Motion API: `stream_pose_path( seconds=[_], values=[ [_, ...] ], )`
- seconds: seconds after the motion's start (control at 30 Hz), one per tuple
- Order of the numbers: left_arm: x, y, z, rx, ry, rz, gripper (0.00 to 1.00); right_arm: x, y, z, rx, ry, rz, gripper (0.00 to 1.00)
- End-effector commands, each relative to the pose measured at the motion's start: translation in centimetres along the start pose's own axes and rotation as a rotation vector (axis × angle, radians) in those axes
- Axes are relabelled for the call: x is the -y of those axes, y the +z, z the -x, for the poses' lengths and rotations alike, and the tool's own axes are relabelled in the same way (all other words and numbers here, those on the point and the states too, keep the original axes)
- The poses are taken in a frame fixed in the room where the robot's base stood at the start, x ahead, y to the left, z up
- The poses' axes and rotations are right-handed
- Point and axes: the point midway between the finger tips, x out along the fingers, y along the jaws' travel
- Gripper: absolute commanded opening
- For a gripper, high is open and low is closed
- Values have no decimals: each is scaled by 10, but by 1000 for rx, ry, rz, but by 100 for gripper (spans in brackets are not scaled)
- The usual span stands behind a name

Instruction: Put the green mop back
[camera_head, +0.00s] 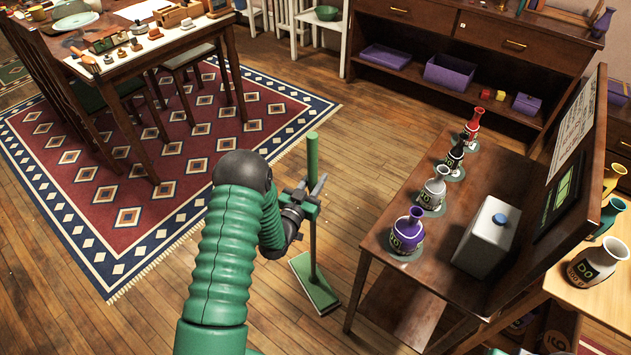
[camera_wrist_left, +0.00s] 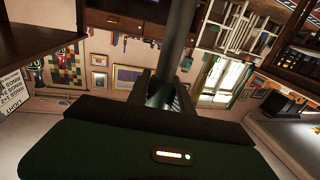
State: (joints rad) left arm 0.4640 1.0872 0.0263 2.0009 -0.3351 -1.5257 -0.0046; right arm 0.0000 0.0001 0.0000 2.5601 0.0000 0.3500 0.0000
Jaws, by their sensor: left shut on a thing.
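The green mop (camera_head: 312,210) stands about upright in the head view, its flat green head (camera_head: 314,283) low over or on the wooden floor; I cannot tell which. My left gripper (camera_head: 314,190) is shut on the mop's handle, partway up. In the left wrist view the handle (camera_wrist_left: 180,40) runs dark up from between my left gripper's fingers (camera_wrist_left: 163,92). My right gripper is not in view.
A dark table (camera_head: 390,265) with several vases and a white box (camera_head: 487,236) stands close on the right. A patterned rug (camera_head: 130,190) and a cluttered table (camera_head: 140,58) lie left. A cabinet (camera_head: 430,85) stands behind. Bare floor (camera_head: 370,125) lies between.

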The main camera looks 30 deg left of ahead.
Motion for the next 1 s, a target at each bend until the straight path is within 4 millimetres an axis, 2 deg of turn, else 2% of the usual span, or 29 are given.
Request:
stream_pose_path(
  seconds=[0.03,0.2,0.47,0.57,0.67,0.9,1.0],
  values=[
    [0,1,0,3,0,0,29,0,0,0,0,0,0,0],
    [0,0,0,2,0,1,48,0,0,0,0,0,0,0],
    [0,0,1,2,0,1,48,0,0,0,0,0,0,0],
    [0,0,8,2,-1,0,48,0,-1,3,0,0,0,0],
    [1,-1,26,6,-2,2,48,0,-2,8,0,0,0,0],
    [0,0,89,7,-1,3,48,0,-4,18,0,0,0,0],
    [1,0,107,5,-2,1,48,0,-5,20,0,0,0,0]
  ],
)
